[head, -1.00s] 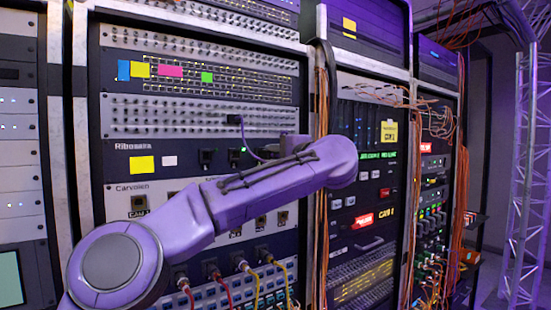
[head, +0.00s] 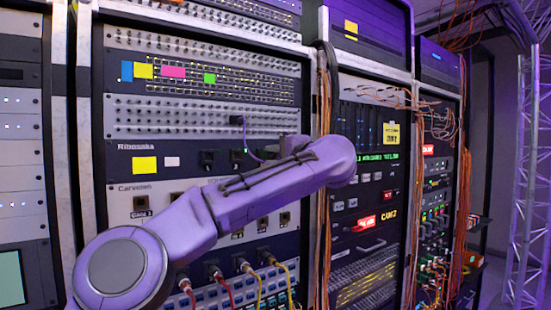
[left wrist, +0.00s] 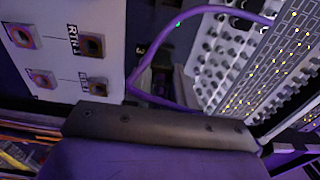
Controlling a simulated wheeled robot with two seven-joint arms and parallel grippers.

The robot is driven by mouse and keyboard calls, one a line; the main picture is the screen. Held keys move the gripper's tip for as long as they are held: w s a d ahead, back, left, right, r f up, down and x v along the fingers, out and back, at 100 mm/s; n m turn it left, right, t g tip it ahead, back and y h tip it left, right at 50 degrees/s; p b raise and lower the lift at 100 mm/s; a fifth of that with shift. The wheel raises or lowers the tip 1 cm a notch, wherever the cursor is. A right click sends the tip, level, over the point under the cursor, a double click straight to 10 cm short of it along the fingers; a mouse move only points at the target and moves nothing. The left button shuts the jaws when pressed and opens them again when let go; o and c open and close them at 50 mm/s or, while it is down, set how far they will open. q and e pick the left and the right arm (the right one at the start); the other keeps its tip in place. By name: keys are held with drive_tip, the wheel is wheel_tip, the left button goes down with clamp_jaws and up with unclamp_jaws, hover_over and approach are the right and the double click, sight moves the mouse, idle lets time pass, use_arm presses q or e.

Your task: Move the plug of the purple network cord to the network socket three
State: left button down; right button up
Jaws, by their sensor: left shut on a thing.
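The purple cord (head: 252,154) runs from a dark plug (head: 236,120) in the upper patch panel, down and right to my left gripper (head: 282,150). The gripper is mostly hidden behind my own purple forearm, close to the rack face. In the left wrist view the purple cord (left wrist: 164,38) loops round and goes behind the dark gripper body (left wrist: 160,126). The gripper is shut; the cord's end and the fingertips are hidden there. Black sockets (head: 208,157) sit in a row on the dark Ribosaka panel. My right gripper is not in view.
Below, the pale Carvolen panel (head: 135,187) has square connectors, and red and yellow cables (head: 261,283) hang from a lower row. Orange cables (head: 323,180) run down between the racks. A lattice truss (head: 526,160) stands at the far right.

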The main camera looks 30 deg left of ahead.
use_arm(q)
drive_tip(key=shift+a, duration=0.15)
drive_tip(key=c, duration=0.8)
unclamp_jaws()
drive_tip(key=shift+c, duration=0.2)
drive_tip(key=shift+b+v, duration=0.8)
drive_tip(key=shift+v, duration=0.35)
drive_tip(key=shift+b+v, duration=0.45)
drive_tip(key=shift+v, duration=0.7)
drive_tip(key=shift+d, duration=0.3)
